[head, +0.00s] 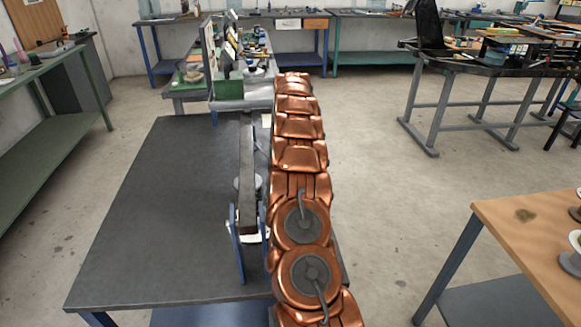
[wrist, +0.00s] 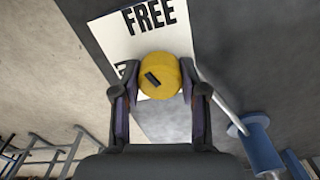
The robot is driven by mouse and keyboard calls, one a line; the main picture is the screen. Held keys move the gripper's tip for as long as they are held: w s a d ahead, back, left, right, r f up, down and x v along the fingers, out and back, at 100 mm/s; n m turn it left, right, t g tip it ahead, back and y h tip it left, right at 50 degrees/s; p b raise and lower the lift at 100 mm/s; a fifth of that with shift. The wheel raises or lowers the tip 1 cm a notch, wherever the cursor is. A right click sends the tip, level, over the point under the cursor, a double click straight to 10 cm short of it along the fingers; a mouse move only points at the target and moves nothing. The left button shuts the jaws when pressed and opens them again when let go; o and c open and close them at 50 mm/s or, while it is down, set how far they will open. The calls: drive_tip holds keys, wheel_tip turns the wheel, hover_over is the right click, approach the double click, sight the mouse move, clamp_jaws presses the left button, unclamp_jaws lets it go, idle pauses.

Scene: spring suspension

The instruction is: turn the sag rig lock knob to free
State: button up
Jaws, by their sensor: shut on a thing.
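The yellow lock knob (wrist: 161,76) is round, with a short dark mark on its face slanting from upper left to lower right. My gripper (wrist: 160,82) is shut on the knob, one finger on each side. A white label (wrist: 110,38) lies behind the knob, with the word FREE above it; another printed mark at the left is mostly hidden by my finger. In the head view the sag rig shows a long dark beam (head: 247,170) and blue brackets (head: 237,245). My copper arm hides the knob and gripper there.
The rig stands on a dark grey table (head: 150,200) whose left part is bare. In the wrist view a pale rod (wrist: 220,102) runs to a blue cylindrical part (wrist: 258,142) at lower right. A wooden-topped table (head: 530,235) stands at the right, with open floor between.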

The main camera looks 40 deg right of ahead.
drive_tip(key=shift+m+b, duration=0.6)
drive_tip(key=shift+m, duration=1.3)
drive_tip(key=o, duration=1.1)
drive_tip(key=shift+o, duration=0.2)
drive_tip(key=shift+d+r, duration=0.1)
drive_tip(key=shift+r, duration=3.6)
drive_tip(key=shift+a, duration=0.25)
